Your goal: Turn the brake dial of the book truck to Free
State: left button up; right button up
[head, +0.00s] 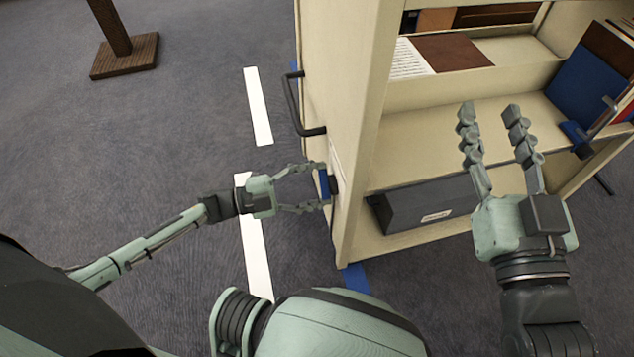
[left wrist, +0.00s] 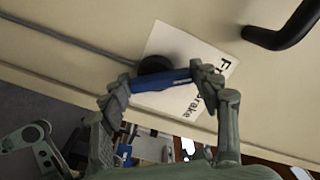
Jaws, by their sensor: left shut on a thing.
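The cream book truck (head: 345,75) stands at the right of the head view, with its end panel toward my left arm. The brake dial (head: 324,184) is a blue bar on a black hub on that panel. It also shows in the left wrist view (left wrist: 165,80), in front of a white label (left wrist: 185,48) with partly hidden words, "F…" and "…rake". My left gripper (head: 325,186) is shut on the blue bar, one finger at each end. The dial's exact setting is hard to tell. My right gripper (head: 490,112) is open and empty in front of the shelves.
A black handle (head: 292,105) sticks out of the end panel above the dial. A dark grey box (head: 425,203) lies on the lower shelf, and a blue binder (head: 582,85) stands at the right. White floor strips (head: 257,105) and a wooden post base (head: 125,57) are left. Carpet there is clear.

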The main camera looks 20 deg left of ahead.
pick_arm(q)
jog(key=shift+a, duration=0.1)
jog(key=o, duration=1.2)
jog(key=shift+c, duration=0.2)
jog(key=v, duration=1.2)
